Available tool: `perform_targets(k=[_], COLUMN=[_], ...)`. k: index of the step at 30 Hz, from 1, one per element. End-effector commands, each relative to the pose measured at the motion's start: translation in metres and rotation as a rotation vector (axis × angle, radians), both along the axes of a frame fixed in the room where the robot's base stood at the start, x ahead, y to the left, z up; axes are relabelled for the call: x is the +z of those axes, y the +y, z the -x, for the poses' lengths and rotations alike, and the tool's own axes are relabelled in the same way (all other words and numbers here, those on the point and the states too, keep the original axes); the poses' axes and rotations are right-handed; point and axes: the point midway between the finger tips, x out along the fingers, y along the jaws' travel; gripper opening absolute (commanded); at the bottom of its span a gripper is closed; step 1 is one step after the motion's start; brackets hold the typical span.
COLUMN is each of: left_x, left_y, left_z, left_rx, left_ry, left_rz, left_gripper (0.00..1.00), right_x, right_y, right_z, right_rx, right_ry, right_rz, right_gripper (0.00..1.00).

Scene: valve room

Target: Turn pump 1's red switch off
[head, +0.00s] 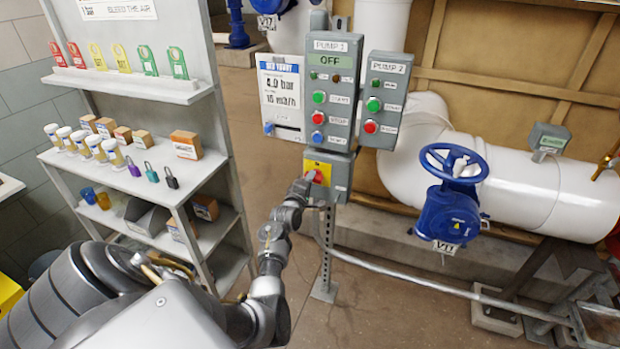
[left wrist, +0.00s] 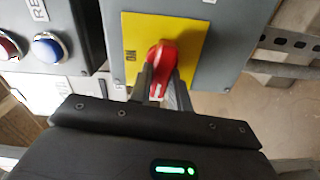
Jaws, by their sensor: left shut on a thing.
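Pump 1's red switch (left wrist: 162,62) is a red rotary handle on a yellow plate (left wrist: 197,32), set on a grey box. In the head view the yellow plate (head: 318,166) sits on the lower box under the PUMP 1 panel (head: 333,100), whose display reads OFF. My left gripper (left wrist: 162,88) is shut on the red handle, with a finger on each side of it. In the left wrist view the handle's red grip stands roughly upright, slightly tilted, with "ON" lettering to its left. In the head view my left gripper (head: 304,185) partly covers the switch. My right gripper is not seen.
The PUMP 2 panel (head: 385,100) stands right beside pump 1's. A blue valve wheel (head: 453,163) sits on white piping to the right. A shelf (head: 205,165) with padlocks, tags and boxes is on the left. A metal conduit (head: 420,281) runs low to the right.

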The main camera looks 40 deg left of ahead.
Motion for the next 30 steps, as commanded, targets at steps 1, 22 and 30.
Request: perform_targets(k=[1, 22, 30], left_x=[0.0003, -0.0023, -0.0022], left_y=[0.0001, 0.0002, 0.0002], left_z=[0.0001, 0.0003, 0.0003], left_rx=[0.001, 0.000, 0.000], left_ry=[-0.007, -0.047, -0.047], left_rz=[0.025, 0.139, 0.138], left_gripper=[0.00, 0.00, 0.36], right_x=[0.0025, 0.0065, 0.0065], right_y=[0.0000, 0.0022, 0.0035], right_z=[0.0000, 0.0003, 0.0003], right_rx=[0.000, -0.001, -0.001], right_ry=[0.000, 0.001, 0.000], right_rz=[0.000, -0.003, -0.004], right_gripper=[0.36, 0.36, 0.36])
